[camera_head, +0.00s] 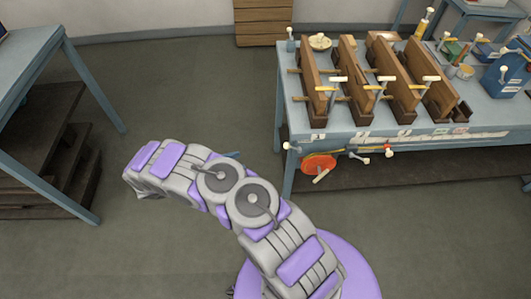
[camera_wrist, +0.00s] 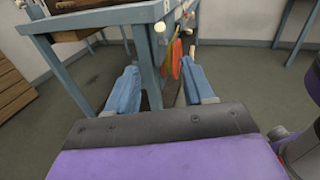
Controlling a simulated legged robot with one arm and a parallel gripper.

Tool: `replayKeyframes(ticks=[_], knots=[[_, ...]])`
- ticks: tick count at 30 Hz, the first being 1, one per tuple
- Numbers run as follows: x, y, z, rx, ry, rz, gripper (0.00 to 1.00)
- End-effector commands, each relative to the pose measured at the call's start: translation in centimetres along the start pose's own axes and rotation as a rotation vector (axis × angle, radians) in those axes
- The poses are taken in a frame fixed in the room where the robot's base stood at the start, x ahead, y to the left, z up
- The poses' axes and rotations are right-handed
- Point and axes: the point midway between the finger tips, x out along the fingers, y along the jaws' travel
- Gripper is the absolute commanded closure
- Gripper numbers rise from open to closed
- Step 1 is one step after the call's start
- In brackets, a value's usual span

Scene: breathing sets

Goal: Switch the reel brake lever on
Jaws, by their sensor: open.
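An orange-red reel (camera_head: 318,163) with a pale handle hangs at the front of the blue workbench (camera_head: 350,137), near its left corner. Pale-knobbed levers stick out beside it: one (camera_head: 288,146) to its left and others (camera_head: 362,159) to its right. I cannot tell which is the brake lever. In the wrist view the reel (camera_wrist: 176,58) is seen edge-on, with a pale knob (camera_wrist: 160,28) left of it. My gripper (camera_wrist: 159,68) is open and empty, its blue fingers spread with the bench leg and reel beyond them. It appears apart from the bench.
Wooden boards (camera_head: 352,80) with clamps stand on the bench. A blue box (camera_head: 505,72) stands at its right end. Another blue table (camera_head: 28,58) is at the left with dark wooden steps (camera_head: 60,150) under it.

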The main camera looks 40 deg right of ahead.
Motion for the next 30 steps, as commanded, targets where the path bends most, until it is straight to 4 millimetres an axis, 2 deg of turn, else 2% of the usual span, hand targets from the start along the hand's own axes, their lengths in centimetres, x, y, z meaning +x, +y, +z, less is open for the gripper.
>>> replayKeyframes(ticks=[1,7,24,30], knots=[[0.1,0.0,-0.4,0.000,-0.009,0.000,0.48],[2.3,0.1,0.0,0.003,-0.012,-0.001,0.48],[13.4,-0.1,-0.1,0.000,-0.013,-0.004,0.48],[16.1,0.0,0.0,0.002,-0.010,-0.002,0.48]])
